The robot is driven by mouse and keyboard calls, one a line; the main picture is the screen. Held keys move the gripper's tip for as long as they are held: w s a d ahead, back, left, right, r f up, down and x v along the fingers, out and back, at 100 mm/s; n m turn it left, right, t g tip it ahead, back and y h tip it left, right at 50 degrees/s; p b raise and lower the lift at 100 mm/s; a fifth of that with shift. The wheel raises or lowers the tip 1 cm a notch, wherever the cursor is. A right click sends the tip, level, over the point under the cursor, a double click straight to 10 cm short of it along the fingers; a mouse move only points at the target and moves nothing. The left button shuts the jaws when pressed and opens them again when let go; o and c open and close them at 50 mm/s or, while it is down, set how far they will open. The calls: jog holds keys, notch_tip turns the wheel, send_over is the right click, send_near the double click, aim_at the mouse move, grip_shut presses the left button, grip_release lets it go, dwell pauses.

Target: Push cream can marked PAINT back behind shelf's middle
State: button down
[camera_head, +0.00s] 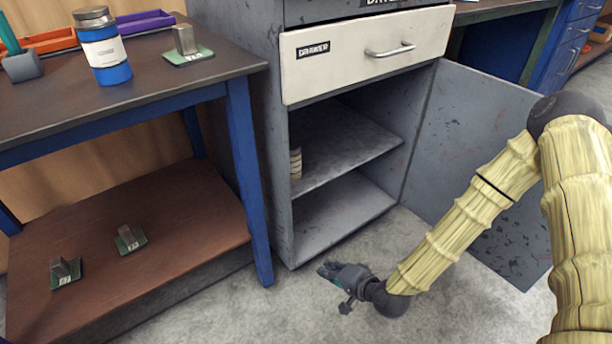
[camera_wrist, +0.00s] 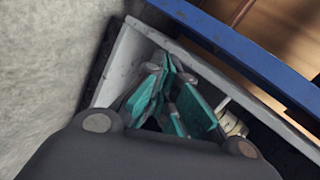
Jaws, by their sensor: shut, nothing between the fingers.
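A cream can (camera_head: 296,163) with ridged sides stands on the shelf (camera_head: 350,150) inside the open grey cabinet, at its left side near the front. The cabinet's left wall hides part of it, and I cannot read its marking. In the wrist view a cream can (camera_wrist: 234,124) shows at the right, partly behind a teal finger. My gripper (camera_head: 327,269) is outside the cabinet, in front of it and lower than the shelf. In the wrist view my gripper (camera_wrist: 170,62) has its teal fingers together with nothing between them.
The cabinet door (camera_head: 485,150) stands open at the right. A closed cream drawer (camera_head: 367,52) is above the opening. A blue-legged workbench (camera_head: 160,75) stands at the left, with a blue and white can (camera_head: 103,50) on top. The shelf's middle looks clear.

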aim_at(300, 170)
jog(key=w+d+r+m+t+y, duration=0.25)
jog(key=w+r+t, duration=0.35)
jog(key=w+r, duration=0.75)
jog(key=shift+m, duration=0.45)
jog(key=b+x, duration=0.2)
jog(key=x, duration=0.2)
jog(key=b+x, duration=0.2)
jog(key=x, duration=0.2)
jog(key=a+b+x, duration=0.1)
jog(key=x, duration=0.3)
jog(key=shift+s+a+r+b, duration=0.1)
jog(key=shift+s+r+b, duration=0.2)
jog(key=shift+b, duration=0.1)
jog(key=shift+w+a+r, duration=0.15)
jog(key=shift+w+a, duration=0.2)
jog(key=shift+w, duration=0.15)
